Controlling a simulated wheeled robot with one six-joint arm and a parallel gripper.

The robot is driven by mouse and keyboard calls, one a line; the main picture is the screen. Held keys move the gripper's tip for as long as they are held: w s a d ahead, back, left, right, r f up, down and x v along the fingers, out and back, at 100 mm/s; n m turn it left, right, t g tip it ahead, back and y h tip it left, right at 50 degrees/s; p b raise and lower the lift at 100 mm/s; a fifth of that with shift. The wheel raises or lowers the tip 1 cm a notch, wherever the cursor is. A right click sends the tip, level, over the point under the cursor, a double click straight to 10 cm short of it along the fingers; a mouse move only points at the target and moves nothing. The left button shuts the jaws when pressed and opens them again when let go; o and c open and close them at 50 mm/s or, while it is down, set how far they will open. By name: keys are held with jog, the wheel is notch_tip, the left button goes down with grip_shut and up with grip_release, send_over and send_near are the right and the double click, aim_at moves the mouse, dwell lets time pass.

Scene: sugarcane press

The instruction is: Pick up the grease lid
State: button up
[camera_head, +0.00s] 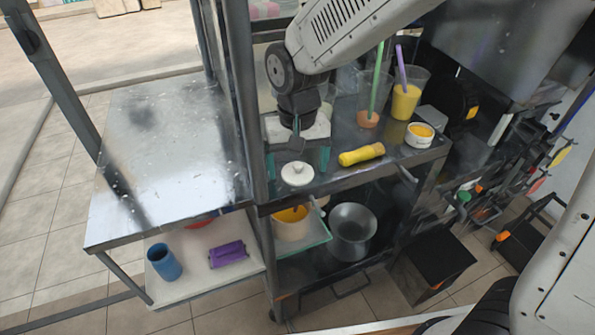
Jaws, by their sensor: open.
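A white round lid with a knob on top (297,174), which looks like the grease lid, lies on the front left of the dark shelf (330,182).
A yellow bottle (361,155) lies right of the lid. A small white tub with yellow contents (420,134) and cups (405,100) with tools stand behind. A steel table (165,150) is left, beyond a metal post (243,100). A pot (292,224) sits below.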

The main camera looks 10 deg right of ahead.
jog(key=c, duration=1.1)
jog(key=shift+o, duration=0.2)
